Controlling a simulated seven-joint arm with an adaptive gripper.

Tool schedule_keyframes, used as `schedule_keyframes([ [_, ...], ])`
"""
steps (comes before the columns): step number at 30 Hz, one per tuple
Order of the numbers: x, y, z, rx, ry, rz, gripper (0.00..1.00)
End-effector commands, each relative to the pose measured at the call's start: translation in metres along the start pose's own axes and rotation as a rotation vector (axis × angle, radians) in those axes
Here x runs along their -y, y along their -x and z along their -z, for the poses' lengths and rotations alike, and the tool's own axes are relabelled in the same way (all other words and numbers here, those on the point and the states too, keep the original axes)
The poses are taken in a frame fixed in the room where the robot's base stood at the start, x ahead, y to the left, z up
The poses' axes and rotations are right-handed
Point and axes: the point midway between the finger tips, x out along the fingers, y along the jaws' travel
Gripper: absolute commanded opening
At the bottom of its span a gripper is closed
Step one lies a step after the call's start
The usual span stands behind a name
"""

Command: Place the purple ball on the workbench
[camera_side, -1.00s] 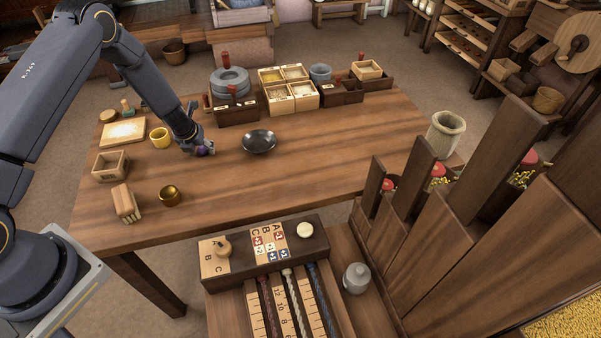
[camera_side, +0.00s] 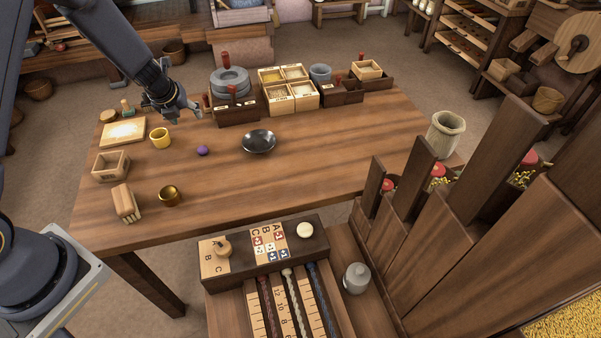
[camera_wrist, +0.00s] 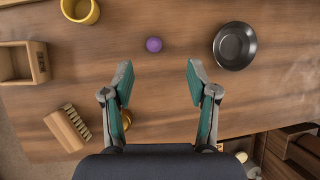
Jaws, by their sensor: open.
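The small purple ball (camera_side: 202,150) rests on the bare wood of the workbench (camera_side: 270,190), left of a dark round dish (camera_side: 258,141). In the wrist view the ball (camera_wrist: 154,44) shows beyond my open fingertips, near the middle between them, with nothing touching it. My gripper (camera_side: 184,114) is above the bench, behind the ball and apart from it. In the wrist view my gripper (camera_wrist: 158,72) has its two fingers spread wide and holds nothing.
A yellow cup (camera_side: 160,138), a wooden box (camera_side: 110,166), a brush (camera_side: 125,203) and a brass bowl (camera_side: 170,196) stand at the left. Stacked grey stones (camera_side: 230,82) and a divided grain box (camera_side: 291,97) stand at the back. The bench's middle and right are clear.

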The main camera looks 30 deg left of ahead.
Motion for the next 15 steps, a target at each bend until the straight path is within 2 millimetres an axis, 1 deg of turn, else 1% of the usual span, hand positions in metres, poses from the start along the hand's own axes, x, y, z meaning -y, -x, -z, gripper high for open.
schedule_keyframes([
  [1,0.008,0.028,-0.020,0.069,0.140,0.022,0.59],
  [2,0.009,0.046,-0.031,0.109,0.244,0.033,0.59],
  [3,0.010,0.073,-0.045,0.161,0.401,0.048,0.59],
  [5,0.005,0.116,-0.057,0.223,0.656,0.073,0.59],
  [6,0.000,0.144,-0.060,0.251,0.829,0.089,0.59],
  [7,-0.005,0.164,-0.059,0.264,0.956,0.100,0.59],
  [8,-0.011,0.183,-0.056,0.270,1.083,0.109,0.59],
  [9,-0.018,0.206,-0.048,0.266,1.251,0.120,0.59],
  [11,-0.028,0.238,-0.030,0.237,1.494,0.131,0.59],
  [12,-0.034,0.257,-0.013,0.202,1.647,0.132,0.59],
  [14,-0.040,0.281,0.015,0.130,1.858,0.121,0.59],
  [15,-0.042,0.295,0.034,0.072,1.981,0.110,0.59],
])
